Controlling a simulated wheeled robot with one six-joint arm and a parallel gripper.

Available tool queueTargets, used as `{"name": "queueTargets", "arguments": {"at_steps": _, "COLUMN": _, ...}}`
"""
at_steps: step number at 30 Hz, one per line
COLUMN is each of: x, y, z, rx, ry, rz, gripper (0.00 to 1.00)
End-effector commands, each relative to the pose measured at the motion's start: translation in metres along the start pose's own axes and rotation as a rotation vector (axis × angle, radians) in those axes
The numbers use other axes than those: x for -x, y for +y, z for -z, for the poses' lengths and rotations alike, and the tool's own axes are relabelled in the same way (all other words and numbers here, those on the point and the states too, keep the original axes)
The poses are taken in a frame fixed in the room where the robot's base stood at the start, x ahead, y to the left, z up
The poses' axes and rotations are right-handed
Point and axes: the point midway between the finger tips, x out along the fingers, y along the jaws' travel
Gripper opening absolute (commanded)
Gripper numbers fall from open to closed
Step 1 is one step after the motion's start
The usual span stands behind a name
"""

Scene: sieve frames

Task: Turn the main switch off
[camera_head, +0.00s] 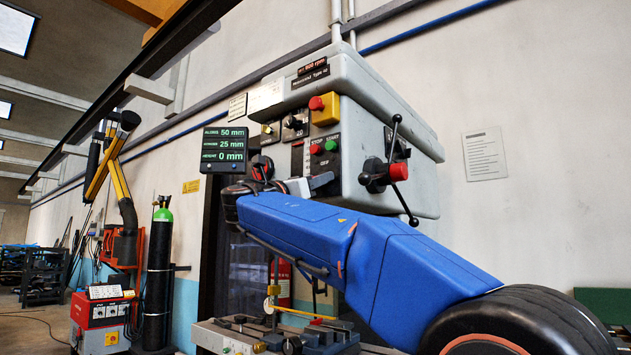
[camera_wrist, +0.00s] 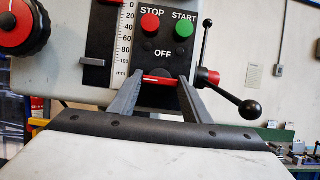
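In the wrist view, a dark control panel carries a red STOP button (camera_wrist: 150,22), a green START button (camera_wrist: 183,29) and the word OFF. Below OFF, a dark rotary switch with a red bar (camera_wrist: 158,79) lies about level, partly hidden; it looks like the main switch. My gripper (camera_wrist: 161,77) is open, one finger to each side of the bar. I cannot tell whether the fingers touch it. In the head view, my gripper (camera_head: 322,182) is just below the STOP/START panel (camera_head: 324,155), and the switch is hidden behind it.
A red emergency button on a yellow box (camera_head: 324,109) sits above the panel. A lever hub with a red face (camera_head: 385,173) and black-balled handles sticks out to the right. A readout (camera_head: 224,149) hangs at left. The machine table (camera_head: 215,336) is below.

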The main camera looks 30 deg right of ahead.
Motion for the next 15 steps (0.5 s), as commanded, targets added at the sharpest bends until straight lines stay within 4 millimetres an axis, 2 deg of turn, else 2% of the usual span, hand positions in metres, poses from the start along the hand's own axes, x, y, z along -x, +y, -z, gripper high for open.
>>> {"name": "queueTargets", "arguments": {"at_steps": 8, "x": 0.0002, "y": 0.0007, "z": 0.0001, "rx": -0.014, "ry": 0.0, "rz": 0.005, "gripper": 0.21}}
{"name": "queueTargets", "arguments": {"at_steps": 15, "x": 0.0003, "y": 0.0016, "z": 0.0001, "rx": -0.103, "ry": 0.0, "rz": 0.043, "gripper": 0.21}}
